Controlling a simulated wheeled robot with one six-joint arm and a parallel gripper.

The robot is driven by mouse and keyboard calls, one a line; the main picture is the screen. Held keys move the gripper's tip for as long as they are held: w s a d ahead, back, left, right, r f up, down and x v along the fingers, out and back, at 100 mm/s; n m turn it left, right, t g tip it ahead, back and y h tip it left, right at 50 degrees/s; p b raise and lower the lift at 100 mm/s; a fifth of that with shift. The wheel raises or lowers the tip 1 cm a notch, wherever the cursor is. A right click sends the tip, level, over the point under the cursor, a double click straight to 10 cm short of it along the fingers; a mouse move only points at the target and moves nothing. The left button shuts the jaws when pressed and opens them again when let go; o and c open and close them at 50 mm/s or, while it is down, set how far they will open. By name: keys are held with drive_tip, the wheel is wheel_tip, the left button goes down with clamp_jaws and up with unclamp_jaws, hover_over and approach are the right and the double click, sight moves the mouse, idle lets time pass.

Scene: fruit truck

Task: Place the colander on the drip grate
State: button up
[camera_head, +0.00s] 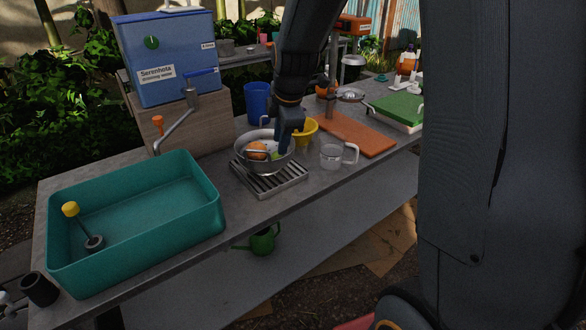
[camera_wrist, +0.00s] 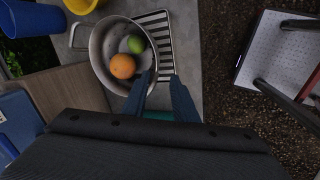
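The colander (camera_head: 247,164) is a round metal bowl with a loop handle, holding an orange (camera_head: 257,150) and a green fruit (camera_head: 275,156). It sits on or just above the slatted drip grate (camera_head: 284,180), covering its back-left part; contact underneath is hidden. In the wrist view the colander (camera_wrist: 98,48) overlaps the left of the grate (camera_wrist: 163,42). My gripper (camera_head: 287,146) points down at the colander's right side. In the wrist view my gripper's (camera_wrist: 160,82) fingers are apart, the left one overlapping the bowl's rim and the right one outside it. No grip on the rim shows.
A teal basin (camera_head: 190,222) stands at left, below a tap (camera_head: 180,128). A glass jug (camera_head: 332,155), yellow bowl (camera_head: 303,132) and blue cup (camera_head: 258,100) stand close to the colander. An orange board (camera_head: 358,136) lies to the right.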

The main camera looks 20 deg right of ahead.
drive_tip(key=s+f+m+g, duration=0.1)
drive_tip(key=s+f+m, duration=0.1)
drive_tip(key=s+m, duration=0.7)
drive_tip(key=s+f+m+g, duration=0.2)
drive_tip(key=s+m, duration=0.6)
drive_tip(key=s, duration=0.5)
drive_tip(key=shift+s+f+m, duration=0.35)
drive_tip(key=shift+f+m, duration=0.05)
drive_tip(key=shift+f, duration=0.05)
